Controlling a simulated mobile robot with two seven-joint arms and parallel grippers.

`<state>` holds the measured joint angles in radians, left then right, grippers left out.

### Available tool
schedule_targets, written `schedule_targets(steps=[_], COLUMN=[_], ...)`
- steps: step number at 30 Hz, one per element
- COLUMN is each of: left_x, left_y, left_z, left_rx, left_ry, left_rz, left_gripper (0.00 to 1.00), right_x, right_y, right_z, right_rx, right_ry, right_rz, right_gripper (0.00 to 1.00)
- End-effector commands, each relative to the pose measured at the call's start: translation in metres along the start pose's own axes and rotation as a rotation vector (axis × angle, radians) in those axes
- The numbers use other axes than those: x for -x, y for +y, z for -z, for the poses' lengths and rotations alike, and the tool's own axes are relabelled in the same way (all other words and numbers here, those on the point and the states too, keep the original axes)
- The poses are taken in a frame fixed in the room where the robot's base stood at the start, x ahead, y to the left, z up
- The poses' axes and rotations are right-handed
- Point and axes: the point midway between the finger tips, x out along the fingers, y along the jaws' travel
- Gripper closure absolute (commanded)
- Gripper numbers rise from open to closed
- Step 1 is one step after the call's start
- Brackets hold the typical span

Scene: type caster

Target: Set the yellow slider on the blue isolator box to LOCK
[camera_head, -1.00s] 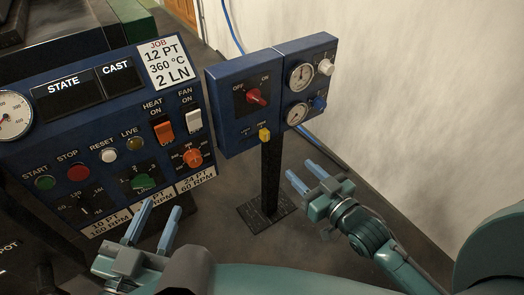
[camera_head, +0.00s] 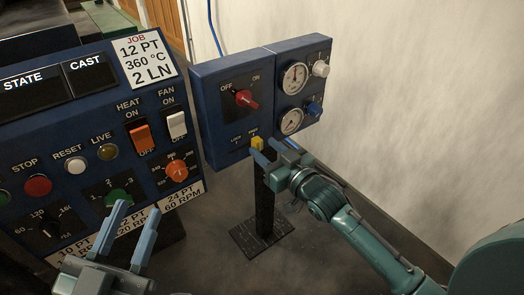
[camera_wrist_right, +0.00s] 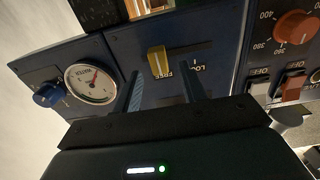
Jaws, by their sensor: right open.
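The blue isolator box (camera_head: 215,130) stands on a black post, with the yellow slider (camera_head: 257,143) low on its front. The slider is at the right end, by the FREE label; the LOCK label is to its left. In the right wrist view, upside down, the slider (camera_wrist_right: 157,62) stands in its dark slot between the two finger lines. My right gripper (camera_head: 267,149) is open, its fingertips just in front of and below the slider; contact cannot be told. My left gripper (camera_head: 136,208) is open and empty before the control panel.
The box also carries a red OFF/ON knob (camera_head: 246,99), two gauges, a white knob (camera_head: 320,69) and a blue knob (camera_head: 315,110). The control panel (camera_head: 95,130) with switches and dials is close on the left. A pale wall (camera_head: 420,110) is on the right.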

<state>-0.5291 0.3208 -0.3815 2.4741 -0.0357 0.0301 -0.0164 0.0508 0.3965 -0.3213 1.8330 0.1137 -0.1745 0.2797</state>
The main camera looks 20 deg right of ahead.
Motion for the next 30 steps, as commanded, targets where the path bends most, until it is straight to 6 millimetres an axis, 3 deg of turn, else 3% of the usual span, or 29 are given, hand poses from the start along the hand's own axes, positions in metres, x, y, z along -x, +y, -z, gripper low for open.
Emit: schedule_targets(steps=[6,16,30], left_x=[-0.005,-0.006,-0.006], left_y=[-0.004,-0.004,-0.004], left_z=[0.008,0.01,0.01], left_rx=[-0.042,-0.049,-0.049], left_ry=[0.066,0.075,0.074], left_rz=[-0.006,-0.007,-0.006], left_gripper=[0.64,0.64,0.64], right_x=[-0.02,-0.023,-0.022], right_y=[0.0,0.0,0.0], right_z=[-0.001,0.0,0.0], right_rx=[-0.001,-0.001,0.0], right_ry=[-0.001,-0.001,-0.001], right_rz=[0.0,0.0,0.0], right_gripper=[0.58,0.58,0.97])
